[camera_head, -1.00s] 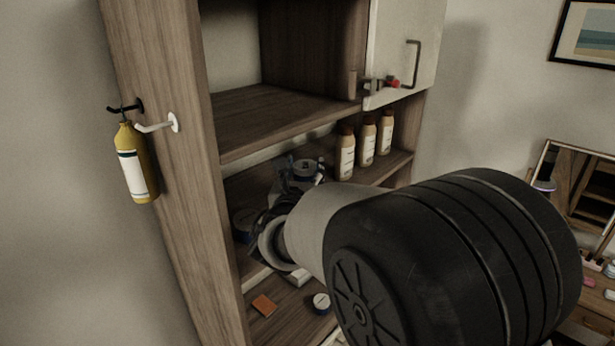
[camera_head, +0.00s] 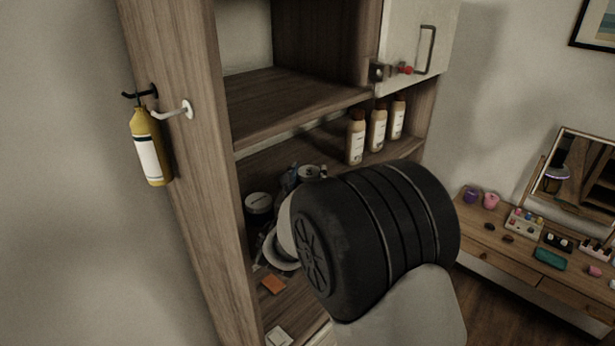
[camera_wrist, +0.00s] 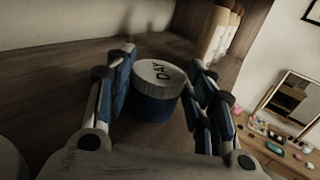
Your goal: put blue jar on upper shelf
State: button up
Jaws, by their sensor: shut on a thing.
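The blue jar (camera_wrist: 154,108) has a white lid marked "DAY". It sits between the two blue-padded fingers of my gripper (camera_wrist: 165,95) in the wrist view, and the gripper is shut on it. In the head view the jar (camera_head: 308,173) shows small beyond my dark wrist, in the compartment below the upper shelf. The upper shelf (camera_head: 290,100) is a bare wooden board above it. I cannot tell whether the jar touches the board under it. My forearm and wrist hide part of the lower compartments.
Several white bottles with brown caps (camera_head: 377,130) stand right of the jar. An orange item (camera_head: 272,285) lies lower down. A cabinet door (camera_head: 415,50) is at upper right. A yellow bottle (camera_head: 150,150) hangs on the side panel.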

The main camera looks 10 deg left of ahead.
jog(key=shift+f, duration=0.15)
jog(key=o, duration=0.9)
